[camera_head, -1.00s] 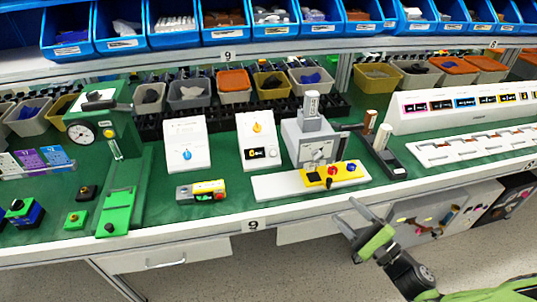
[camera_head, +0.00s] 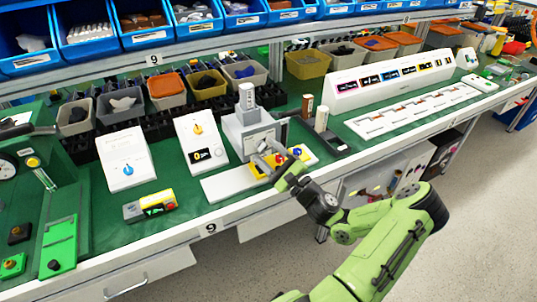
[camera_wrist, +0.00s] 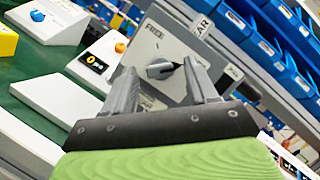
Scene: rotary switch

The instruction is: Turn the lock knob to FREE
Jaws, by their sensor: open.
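The grey lock knob (camera_wrist: 163,69) sits on the light grey front panel (camera_wrist: 147,50) of a machine in the wrist view. Its dark pointed end points to the right in that view. The word FREE (camera_wrist: 155,25) is printed above and left of the knob; a label to its right is too small to read. My gripper (camera_wrist: 160,72) is open, with one finger either side of the knob; contact cannot be told. In the head view my gripper (camera_head: 270,158) is in front of the grey machine (camera_head: 242,128) and hides much of its front and knob.
White panels with a blue knob (camera_head: 127,170) and an orange knob (camera_head: 198,129) stand to the left. A black-based device (camera_head: 331,144) is close on the right.

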